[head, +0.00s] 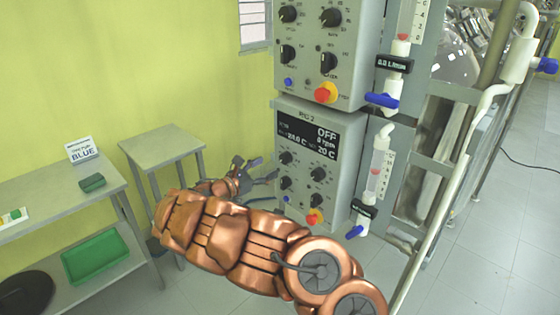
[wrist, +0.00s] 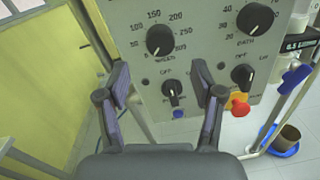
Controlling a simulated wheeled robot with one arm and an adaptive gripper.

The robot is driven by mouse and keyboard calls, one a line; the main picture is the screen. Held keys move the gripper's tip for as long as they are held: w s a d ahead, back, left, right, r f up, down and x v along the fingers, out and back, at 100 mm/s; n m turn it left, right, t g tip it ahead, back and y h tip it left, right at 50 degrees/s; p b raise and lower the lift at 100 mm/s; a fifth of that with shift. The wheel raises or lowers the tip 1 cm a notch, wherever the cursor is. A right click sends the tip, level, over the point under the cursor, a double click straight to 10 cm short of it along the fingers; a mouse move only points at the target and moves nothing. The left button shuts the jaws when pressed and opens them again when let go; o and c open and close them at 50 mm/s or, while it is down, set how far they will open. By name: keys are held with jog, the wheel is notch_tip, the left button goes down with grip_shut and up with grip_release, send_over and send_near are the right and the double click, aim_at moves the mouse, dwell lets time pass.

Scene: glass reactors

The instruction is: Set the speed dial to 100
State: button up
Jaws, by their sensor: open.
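The speed dial (wrist: 160,40) is a black round knob labelled SPEED on the grey panel in the wrist view, with a printed scale including 50, 100, 150 and 200 around it. Its pointer seems turned to the lower left, near the low end. In the head view, the lower control box (head: 345,180) has a display (head: 308,138) reading OFF and 0 rpm, and the speed dial (head: 285,158) is at its upper left. My gripper (wrist: 162,85) is open and empty in front of the panel, below the speed dial. It also shows left of the box (head: 258,172).
A smaller knob marked OFF (wrist: 172,88) shows between my fingers, with a blue button (wrist: 178,114) below it. Right are the bath dial (wrist: 255,19), another knob (wrist: 242,74) and a red-yellow stop button (wrist: 239,106). A similar box (head: 345,60) is above.

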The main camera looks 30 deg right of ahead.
aim_at(283, 160)
jog(key=d, duration=0.1)
jog(key=d+p, duration=0.1)
jog(key=d, duration=0.2)
jog(key=shift+w+d+r, duration=0.15)
jog(key=shift+w+d, duration=0.2)
jog(key=shift+w+d+p, duration=0.2)
jog(key=shift+d+p, duration=0.2)
jog(key=shift+d, duration=0.6)
jog(key=c, duration=1.1)
